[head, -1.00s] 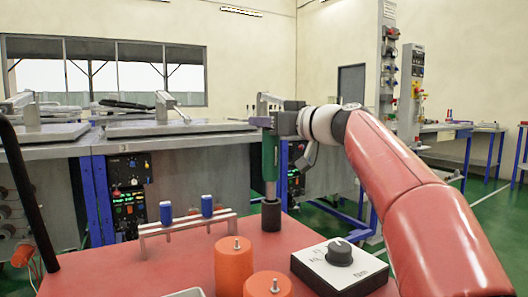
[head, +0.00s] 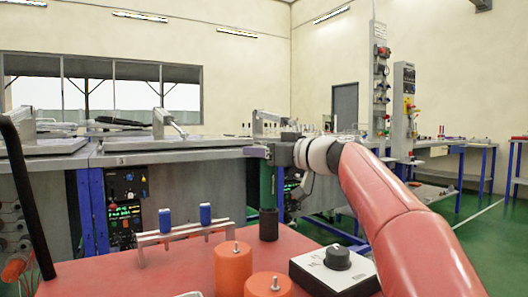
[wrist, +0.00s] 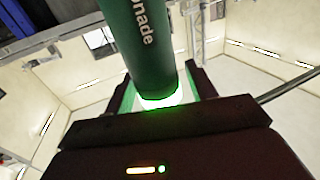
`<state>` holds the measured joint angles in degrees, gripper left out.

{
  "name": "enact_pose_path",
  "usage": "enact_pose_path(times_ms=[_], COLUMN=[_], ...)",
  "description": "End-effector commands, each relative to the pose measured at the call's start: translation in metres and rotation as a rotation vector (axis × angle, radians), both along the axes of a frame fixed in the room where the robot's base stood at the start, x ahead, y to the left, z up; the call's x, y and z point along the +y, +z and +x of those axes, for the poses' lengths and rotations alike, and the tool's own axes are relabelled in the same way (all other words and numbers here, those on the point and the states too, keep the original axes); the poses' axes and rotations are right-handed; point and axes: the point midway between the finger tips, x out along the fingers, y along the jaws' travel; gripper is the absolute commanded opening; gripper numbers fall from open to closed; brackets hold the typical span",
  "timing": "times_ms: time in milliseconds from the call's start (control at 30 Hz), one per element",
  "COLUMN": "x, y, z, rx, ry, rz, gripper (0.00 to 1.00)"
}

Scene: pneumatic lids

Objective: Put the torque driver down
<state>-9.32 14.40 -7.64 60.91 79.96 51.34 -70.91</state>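The torque driver is a green cylinder (head: 267,184), upright in the head view. Its lower end meets the top of a dark cylindrical holder (head: 269,226) on the red table top (head: 190,264). The driver's silver shaft no longer shows, and I cannot see how deep it sits. My gripper (head: 262,152) is around the driver's upper part. In the wrist view the green body (wrist: 143,45), with part of a white word, runs between the dark fingers of my gripper (wrist: 160,82). A green glowing ring shows there. The gripper looks shut on it.
Left of the holder is a metal rack (head: 186,233) with two blue cylinders. In front stand two orange cylinders (head: 233,267) and a white box (head: 334,272) with a black knob. Grey workbenches (head: 180,157) with lids stand behind.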

Motion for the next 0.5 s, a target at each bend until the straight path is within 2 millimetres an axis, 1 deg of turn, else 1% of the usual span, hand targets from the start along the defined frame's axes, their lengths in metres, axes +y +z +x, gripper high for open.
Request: enact_pose_path(times_ms=[167,300,433,500], x=[0.0,-0.001,-0.019,-0.031], y=[0.0,0.004,0.001,0.001], z=[0.0,-0.001,-0.014,-0.023], rx=[0.0,-0.001,-0.002,-0.002], ry=[0.0,-0.001,-0.003,-0.005], rz=[0.0,0.001,0.001,0.001], gripper=[0.56,0.56,0.56,0.56])
